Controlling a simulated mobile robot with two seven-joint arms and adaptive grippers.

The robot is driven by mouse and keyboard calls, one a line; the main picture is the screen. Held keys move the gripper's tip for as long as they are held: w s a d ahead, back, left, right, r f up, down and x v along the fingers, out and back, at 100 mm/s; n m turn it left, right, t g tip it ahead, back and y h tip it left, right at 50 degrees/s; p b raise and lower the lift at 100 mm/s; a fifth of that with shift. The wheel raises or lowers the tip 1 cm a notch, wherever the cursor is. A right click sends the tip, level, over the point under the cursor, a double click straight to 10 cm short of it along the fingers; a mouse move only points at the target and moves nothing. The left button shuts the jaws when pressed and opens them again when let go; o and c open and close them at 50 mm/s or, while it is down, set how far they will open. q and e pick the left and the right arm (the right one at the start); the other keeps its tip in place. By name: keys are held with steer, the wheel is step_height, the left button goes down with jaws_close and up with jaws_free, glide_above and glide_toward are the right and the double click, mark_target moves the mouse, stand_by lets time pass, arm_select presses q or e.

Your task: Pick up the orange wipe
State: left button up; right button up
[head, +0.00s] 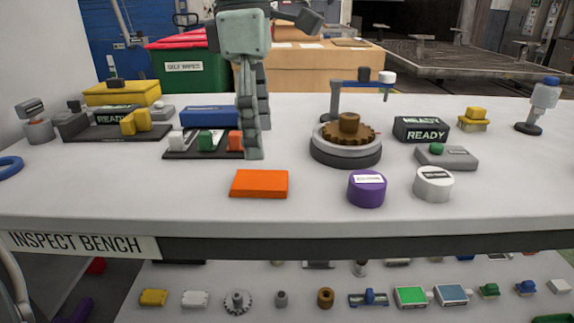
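The orange wipe (259,184) is a flat orange rectangle lying near the front edge of the bench, left of the middle. My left gripper (259,142) hangs down from the top of the head view with its fingers pointing at the bench. It is seen nearly side-on. Its two fingertips show apart, one nearer and lower, one farther and higher, with nothing seen between them. The fingertips appear just above the wipe in the picture and do not touch it. My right gripper is not in view.
A tray of small coloured blocks (178,154) is behind the wipe, close to the fingers. The turntable with a brown gear (345,157) is to the right. A purple cylinder (367,189) and a white cylinder (433,184) stand at the front right. The bench (120,195) is clear left of the wipe.

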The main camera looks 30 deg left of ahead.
mark_target(259, 178)
arm_select(q)
steer(key=shift+w+a+r+y, duration=0.1)
steer(key=shift+a+y, duration=0.1)
steer(key=shift+y, duration=0.2)
steer(key=shift+a+f, duration=0.15)
steer(key=shift+f, duration=0.2)
steer(key=f, duration=0.6)
steer(key=shift+w+a+f, duration=0.1)
steer(key=shift+w+f, duration=0.15)
steer(key=shift+f, duration=0.1)
steer(key=c, duration=1)
